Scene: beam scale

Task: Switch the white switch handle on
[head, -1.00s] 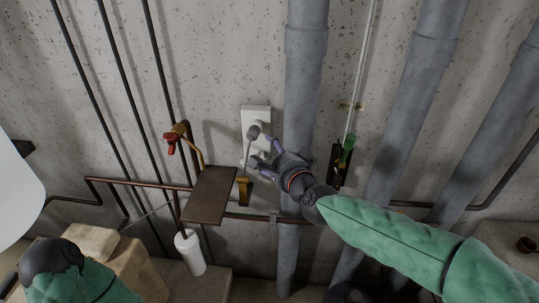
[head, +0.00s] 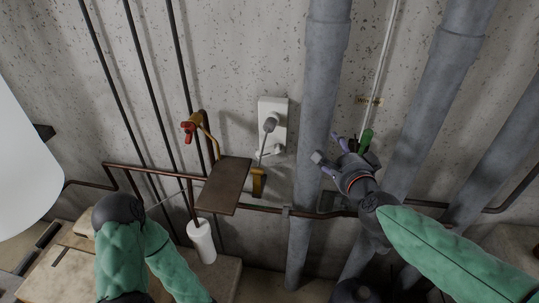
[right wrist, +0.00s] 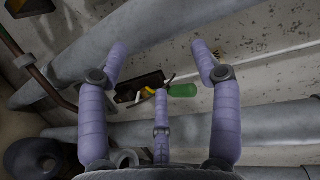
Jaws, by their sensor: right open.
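A white wall plate (head: 273,108) carries a lever with a grey rounded knob (head: 269,124), tilted up, left of a thick grey pipe. My right gripper (head: 335,155) is open and empty, right of that plate and in front of the pipe. A green handle (head: 366,137) shows just behind it. In the right wrist view the green handle (right wrist: 182,90) lies between the open fingers (right wrist: 160,52), farther off, beside a dark box (right wrist: 139,87) with small white and yellow parts. The box is mostly hidden in the head view. My left gripper is out of view.
Thick grey pipes (head: 432,90) run up the wall on the right. A brown flat plate (head: 224,186), a red valve handle (head: 189,129) and a white cylinder (head: 202,241) are left of the wall plate. A thin brown pipe crosses below.

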